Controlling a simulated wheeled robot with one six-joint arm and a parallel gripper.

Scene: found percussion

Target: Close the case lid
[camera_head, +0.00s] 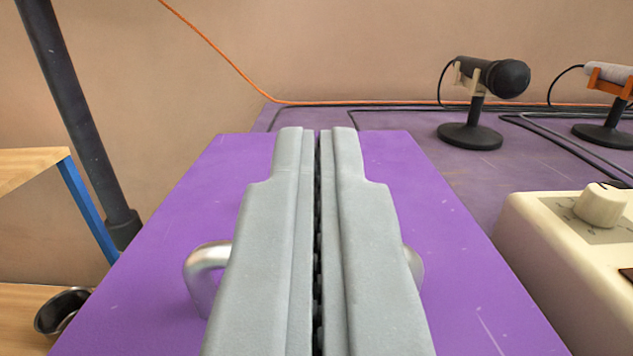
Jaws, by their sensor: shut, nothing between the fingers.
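A bright purple panel, which looks like the case lid (150,285), fills the lower middle of the view. It carries a silver handle (203,268), seen on both sides of my fingers; its middle is hidden behind them. My gripper (318,140) is shut and empty, with only a thin dark seam between its grey fingers. The fingers point forward over the panel, with their tips near its far edge. I cannot tell if they touch it. No case interior shows, and I cannot tell how far the lid is open.
A cream device with a knob (560,240) stands close on the right. Behind are a black microphone (495,80) on a stand, a second microphone (605,85) and cables on the purple table (480,175). A dark pole (75,110) and wooden shelves (30,175) are left.

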